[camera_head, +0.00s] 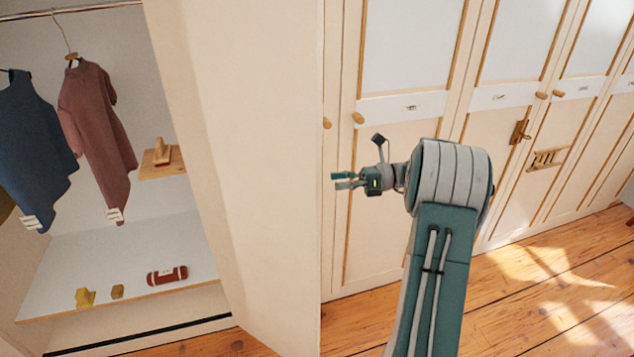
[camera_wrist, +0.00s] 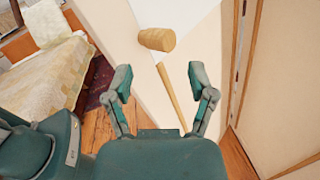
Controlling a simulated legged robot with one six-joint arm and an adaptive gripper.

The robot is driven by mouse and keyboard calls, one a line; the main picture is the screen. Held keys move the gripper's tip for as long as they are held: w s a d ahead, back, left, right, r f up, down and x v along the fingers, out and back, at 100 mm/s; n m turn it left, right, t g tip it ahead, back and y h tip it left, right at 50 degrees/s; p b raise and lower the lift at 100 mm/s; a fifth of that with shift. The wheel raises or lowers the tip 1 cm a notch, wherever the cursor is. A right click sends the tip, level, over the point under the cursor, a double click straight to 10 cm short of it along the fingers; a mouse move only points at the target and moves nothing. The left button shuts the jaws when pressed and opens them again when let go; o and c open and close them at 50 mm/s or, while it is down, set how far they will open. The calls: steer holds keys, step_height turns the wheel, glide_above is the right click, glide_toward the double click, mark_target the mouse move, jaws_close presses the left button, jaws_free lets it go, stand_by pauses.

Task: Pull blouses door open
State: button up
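A row of cream wardrobe doors with white upper panels and wooden knobs fills the right of the head view. Their label plates (camera_head: 408,106) are too small to read, so I cannot tell which is the blouses door. One closed door (camera_head: 395,190) has a round knob (camera_head: 358,118) at its upper left; another knob (camera_head: 327,122) shows beside the large cream panel (camera_head: 265,150). My gripper (camera_head: 339,181) points left in front of the doors, below these knobs. In the wrist view its fingers (camera_wrist: 162,82) are spread and empty. A wooden knob (camera_wrist: 157,39) appears beyond the fingertips, apart from them.
At left, an open compartment holds a blue garment (camera_head: 32,140), a reddish garment (camera_head: 97,135), and small items on its white base (camera_head: 120,245). A brass latch (camera_head: 520,131) is on a door farther right. Wooden floor (camera_head: 540,300) is clear. A bed (camera_wrist: 45,70) shows in the wrist view.

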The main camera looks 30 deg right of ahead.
steer(key=v, duration=0.4)
steer(key=shift+s+d, duration=0.15)
steer(key=shift+d, duration=0.1)
stand_by(0.3)
